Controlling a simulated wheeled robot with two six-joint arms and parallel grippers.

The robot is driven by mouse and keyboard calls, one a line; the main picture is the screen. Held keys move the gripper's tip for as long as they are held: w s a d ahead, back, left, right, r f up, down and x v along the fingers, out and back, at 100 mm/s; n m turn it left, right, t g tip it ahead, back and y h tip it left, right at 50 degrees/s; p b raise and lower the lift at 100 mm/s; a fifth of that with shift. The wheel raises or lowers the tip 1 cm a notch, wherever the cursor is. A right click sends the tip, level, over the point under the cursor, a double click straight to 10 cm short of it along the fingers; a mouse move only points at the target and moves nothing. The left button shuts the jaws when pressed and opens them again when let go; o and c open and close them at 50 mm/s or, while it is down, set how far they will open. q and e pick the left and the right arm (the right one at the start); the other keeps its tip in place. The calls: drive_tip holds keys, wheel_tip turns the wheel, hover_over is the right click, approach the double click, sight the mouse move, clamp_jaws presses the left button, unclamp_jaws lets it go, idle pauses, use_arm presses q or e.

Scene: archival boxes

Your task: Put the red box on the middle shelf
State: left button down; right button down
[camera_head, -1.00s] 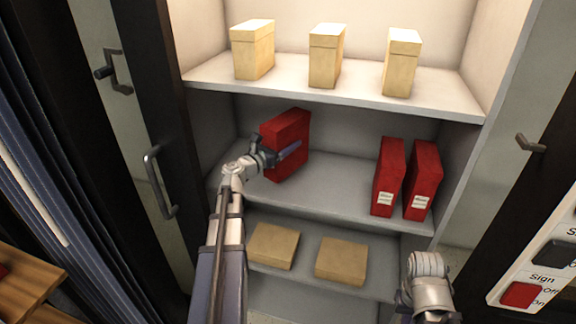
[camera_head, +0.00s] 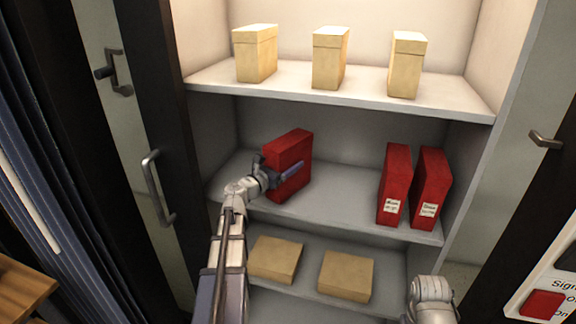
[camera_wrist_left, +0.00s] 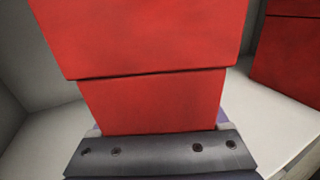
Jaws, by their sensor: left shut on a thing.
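A red box (camera_head: 290,156) is upright at the left part of the middle shelf (camera_head: 335,205). My left gripper (camera_head: 278,178) is shut on its lower part. In the left wrist view the red box (camera_wrist_left: 150,40) fills the middle, with the gripper at its lower end. The box's base looks at or very near the shelf surface; I cannot tell if it touches. Two other red boxes (camera_head: 395,183) (camera_head: 430,188) with white labels stand at the right of the same shelf. My right arm shows at the bottom right, but its fingertips are not seen.
Several tan boxes (camera_head: 331,58) stand on the top shelf (camera_head: 290,92), and two flat tan boxes (camera_head: 275,258) (camera_head: 346,275) lie on the bottom shelf. The middle shelf has free room between the held box and the right pair. Dark cabinet doors flank the opening.

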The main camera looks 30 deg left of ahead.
use_arm(q)
drive_tip(key=shift+f, duration=0.15)
unclamp_jaws()
drive_tip(key=shift+r, duration=0.3)
drive_tip(key=s+a, duration=0.2)
drive_tip(key=s, duration=1)
drive_tip(key=shift+f, duration=0.15)
